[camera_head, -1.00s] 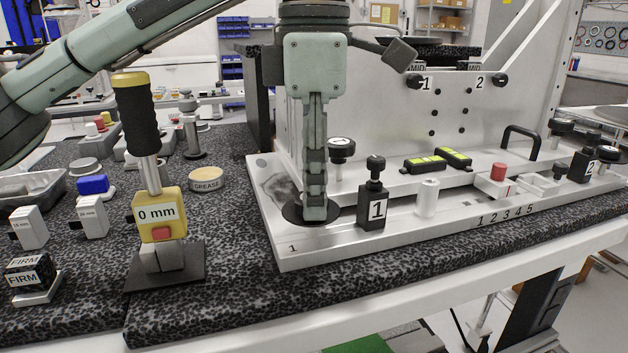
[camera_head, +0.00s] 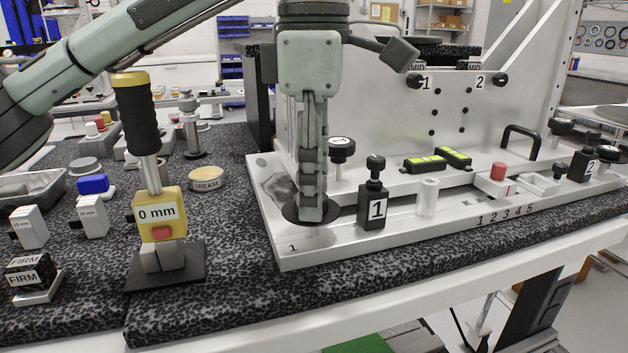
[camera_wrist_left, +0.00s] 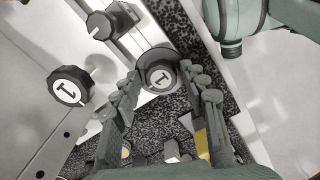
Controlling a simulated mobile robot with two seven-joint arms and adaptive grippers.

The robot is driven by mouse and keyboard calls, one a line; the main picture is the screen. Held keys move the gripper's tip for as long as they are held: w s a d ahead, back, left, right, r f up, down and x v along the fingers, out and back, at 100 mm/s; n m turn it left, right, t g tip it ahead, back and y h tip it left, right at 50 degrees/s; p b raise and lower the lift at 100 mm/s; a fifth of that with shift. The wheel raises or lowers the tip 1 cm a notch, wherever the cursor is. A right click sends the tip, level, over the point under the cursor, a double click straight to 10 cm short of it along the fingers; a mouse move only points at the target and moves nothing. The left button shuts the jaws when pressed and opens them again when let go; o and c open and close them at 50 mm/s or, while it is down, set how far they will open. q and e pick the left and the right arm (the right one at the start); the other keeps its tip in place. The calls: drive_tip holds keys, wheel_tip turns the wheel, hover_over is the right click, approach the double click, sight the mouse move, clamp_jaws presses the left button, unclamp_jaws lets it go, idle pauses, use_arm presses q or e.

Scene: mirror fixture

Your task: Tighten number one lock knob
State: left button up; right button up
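A black round knob (camera_head: 296,213) with a wide disc sits at the near left corner of the white base plate, mostly hidden behind my left gripper (camera_head: 311,216). My right gripper is out of view.
The white base plate (camera_head: 300,255) carries a white post (camera_head: 428,197), a red button (camera_head: 498,171) and a tall white plate (camera_head: 455,120).

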use_arm(q)
drive_tip(key=shift+o, duration=0.6)
wheel_tip(320, 180, up, 12)
drive_tip(key=shift+s+f, duration=0.1)
idle(0.4)
